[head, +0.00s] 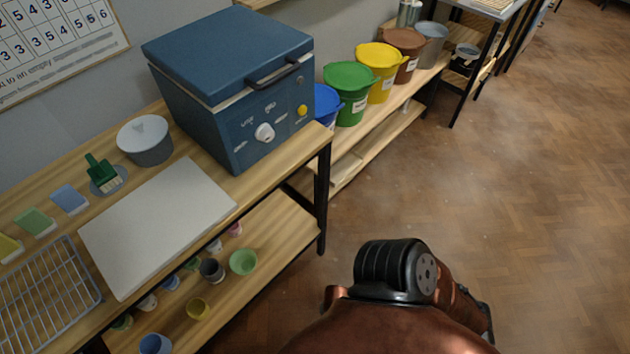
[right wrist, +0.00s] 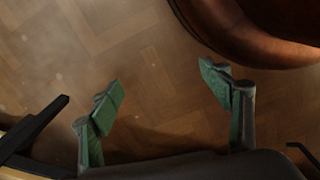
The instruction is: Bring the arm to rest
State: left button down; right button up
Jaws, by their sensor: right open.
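In the right wrist view my right gripper (right wrist: 162,100) is open, its two green-padded fingers wide apart with nothing between them. My left gripper is in neither view.
Coloured buckets (head: 378,72) line the wall. The floor (head: 510,180) at right is clear.

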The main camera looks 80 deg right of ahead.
pick_arm(q)
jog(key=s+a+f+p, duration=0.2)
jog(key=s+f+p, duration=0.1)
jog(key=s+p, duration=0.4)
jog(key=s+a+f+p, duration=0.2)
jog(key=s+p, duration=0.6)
jog(key=p, duration=0.5)
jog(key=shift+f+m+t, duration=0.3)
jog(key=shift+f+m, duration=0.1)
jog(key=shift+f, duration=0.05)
pick_arm(e)
jog(key=s+d+f, duration=0.2)
jog(key=s+f, duration=0.1)
jog(key=s, duration=0.4)
jog(key=s+d+f, duration=0.2)
jog(key=s+f, duration=0.1)
jog(key=s, duration=0.5)
jog(key=shift+n+t, duration=0.3)
jog(key=shift+n, duration=0.1)
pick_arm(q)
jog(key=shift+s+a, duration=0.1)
pick_arm(e)
jog(key=shift+d, duration=0.1)
